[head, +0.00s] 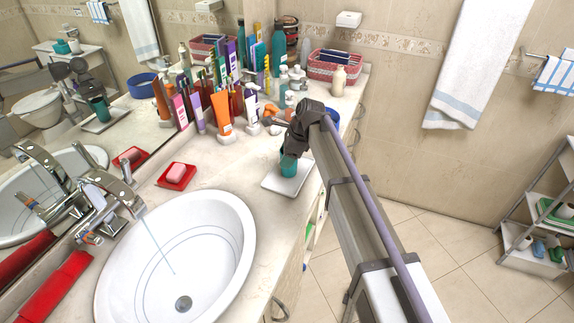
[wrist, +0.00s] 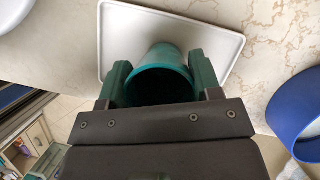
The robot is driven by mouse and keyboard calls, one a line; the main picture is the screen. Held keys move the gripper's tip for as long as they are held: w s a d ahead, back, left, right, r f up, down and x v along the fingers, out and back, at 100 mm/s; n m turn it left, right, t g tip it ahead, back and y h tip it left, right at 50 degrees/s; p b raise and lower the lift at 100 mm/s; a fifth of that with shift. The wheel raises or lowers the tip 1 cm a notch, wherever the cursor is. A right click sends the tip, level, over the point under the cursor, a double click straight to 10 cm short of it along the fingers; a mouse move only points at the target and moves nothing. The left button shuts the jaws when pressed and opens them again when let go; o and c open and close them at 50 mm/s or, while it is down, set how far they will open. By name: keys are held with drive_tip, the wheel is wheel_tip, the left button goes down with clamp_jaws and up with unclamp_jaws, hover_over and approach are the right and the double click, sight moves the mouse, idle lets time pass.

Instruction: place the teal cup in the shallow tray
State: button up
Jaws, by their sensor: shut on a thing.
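The teal cup (wrist: 161,57) is between the two fingers of my gripper (wrist: 161,82), which is shut on it. In the head view, the cup (head: 288,165) shows below my gripper (head: 290,152), over the shallow tray. The shallow tray (head: 278,186) is white and lies on the counter near its front edge. In the wrist view, the tray (wrist: 117,36) spreads behind and around the cup. I cannot tell whether the cup's base touches the tray. The cup's far side is partly hidden.
A blue round container (wrist: 302,115) stands right of the tray in the wrist view. The sink (head: 180,255) is to the left in the head view, with a red soap dish (head: 176,177) behind it. Several tubes and bottles crowd the back of the counter.

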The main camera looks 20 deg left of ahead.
drive_tip(key=shift+p, duration=0.3)
drive_tip(key=shift+c, duration=0.4)
drive_tip(key=shift+f, duration=0.25)
drive_tip(key=o, duration=1.1)
drive_tip(key=shift+r, duration=0.1)
